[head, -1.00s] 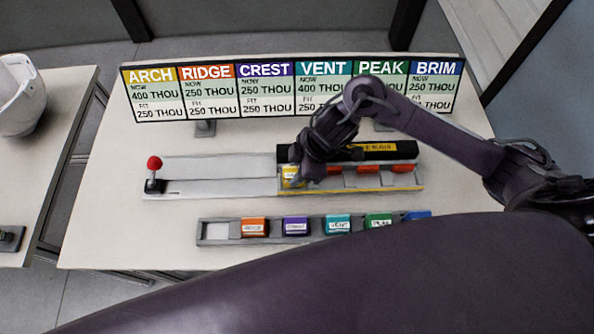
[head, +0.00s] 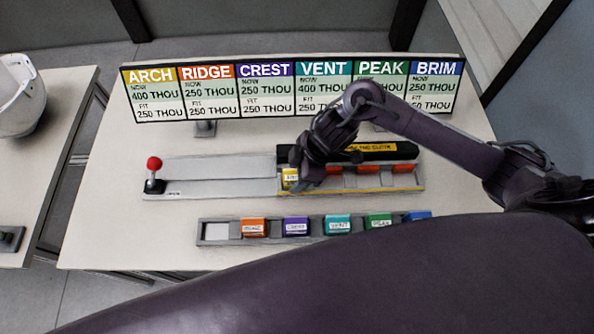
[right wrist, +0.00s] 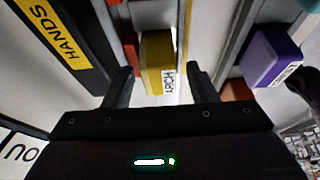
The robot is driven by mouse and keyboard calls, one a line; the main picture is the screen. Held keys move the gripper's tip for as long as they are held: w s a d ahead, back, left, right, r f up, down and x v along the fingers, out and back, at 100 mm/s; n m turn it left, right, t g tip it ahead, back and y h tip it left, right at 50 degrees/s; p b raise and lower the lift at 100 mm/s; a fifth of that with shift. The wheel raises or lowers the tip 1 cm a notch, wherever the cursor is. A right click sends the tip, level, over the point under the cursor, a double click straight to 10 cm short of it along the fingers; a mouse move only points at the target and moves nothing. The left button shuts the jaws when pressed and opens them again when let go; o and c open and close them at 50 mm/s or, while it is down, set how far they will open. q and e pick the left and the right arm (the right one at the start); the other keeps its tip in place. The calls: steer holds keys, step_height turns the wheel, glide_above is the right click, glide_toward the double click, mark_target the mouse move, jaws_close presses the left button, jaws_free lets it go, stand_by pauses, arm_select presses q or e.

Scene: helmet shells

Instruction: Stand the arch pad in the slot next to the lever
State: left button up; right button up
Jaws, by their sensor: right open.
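The yellow arch pad (head: 289,181) sits at the left end of the yellow-edged section of the grey fixture. The lever (head: 154,178), with a red knob, stands at the fixture's far left end, a long bare track away from the pad. My right gripper (head: 304,177) is at the pad, partly covering it. In the right wrist view the right gripper (right wrist: 158,72) is open, one finger on each side of the arch pad (right wrist: 156,52), with gaps between. The pad's label shows there; its base is hidden. My left gripper is not in view.
A front rack (head: 268,241) has a bare left-end bay, then orange, purple, teal, green and blue pads. Several red pieces (head: 368,169) sit right of the arch pad. A black bar (head: 398,150) runs behind them. A sign board (head: 220,113) stands at the back.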

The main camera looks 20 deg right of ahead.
steer(key=v, duration=1.2)
steer(key=shift+p, duration=0.35)
